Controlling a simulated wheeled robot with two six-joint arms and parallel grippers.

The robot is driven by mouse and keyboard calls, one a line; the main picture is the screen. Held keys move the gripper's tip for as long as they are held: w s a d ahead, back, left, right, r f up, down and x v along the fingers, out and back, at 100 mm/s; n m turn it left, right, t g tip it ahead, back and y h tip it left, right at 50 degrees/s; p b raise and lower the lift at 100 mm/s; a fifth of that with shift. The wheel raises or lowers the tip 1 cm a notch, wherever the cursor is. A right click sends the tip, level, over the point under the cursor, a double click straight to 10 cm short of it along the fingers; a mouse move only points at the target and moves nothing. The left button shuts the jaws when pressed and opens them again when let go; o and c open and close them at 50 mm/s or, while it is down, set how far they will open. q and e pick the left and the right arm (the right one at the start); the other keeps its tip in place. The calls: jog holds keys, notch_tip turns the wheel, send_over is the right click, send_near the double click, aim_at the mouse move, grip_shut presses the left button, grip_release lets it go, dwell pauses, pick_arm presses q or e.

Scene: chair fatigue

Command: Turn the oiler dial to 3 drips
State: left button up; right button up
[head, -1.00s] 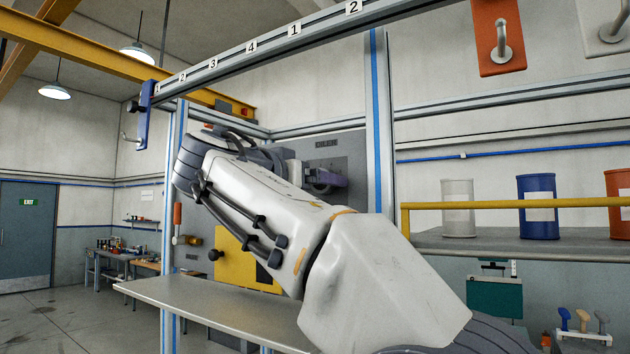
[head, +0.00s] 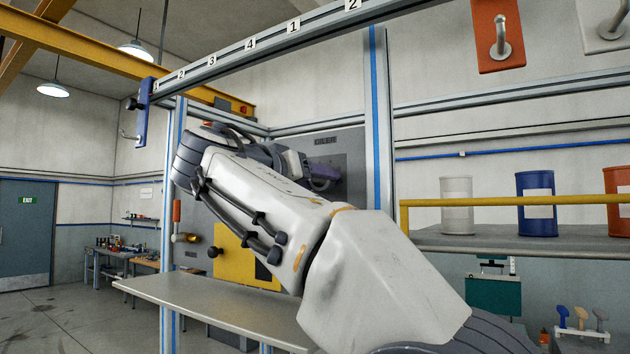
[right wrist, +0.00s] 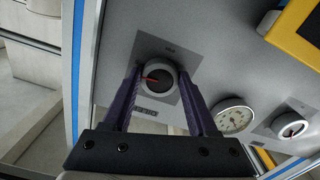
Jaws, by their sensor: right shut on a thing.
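The oiler dial (right wrist: 158,84) shows in the right wrist view as a dark round knob with a red pointer, on a grey square plate. The pointer points to the left of that picture. My right gripper (right wrist: 160,78) has its two purple fingers on either side of the dial and is shut on it. In the head view my right gripper (head: 322,175) is at the grey panel, just below a dark label (head: 325,140). The dial is hard to make out there behind the gripper. Drip marks are too small to read. My left gripper is not in view.
A yellow plate (head: 232,262) and a metal bench (head: 205,305) are below. A blue-striped post (head: 378,130) stands right of the gripper.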

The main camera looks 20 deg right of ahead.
jog(key=n+p, duration=0.2)
jog(key=n, duration=0.5)
jog(key=n+p, duration=0.2)
jog(key=n, duration=0.5)
jog(key=n+p, duration=0.2)
jog(key=n, duration=0.4)
jog(key=shift+r+n, duration=0.3)
jog(key=shift+n, duration=0.1)
jog(key=o, duration=1.4)
jog(key=shift+s, duration=0.1)
jog(key=b+v, duration=0.3)
jog(key=v, duration=0.7)
jog(key=shift+s+a, duration=0.15)
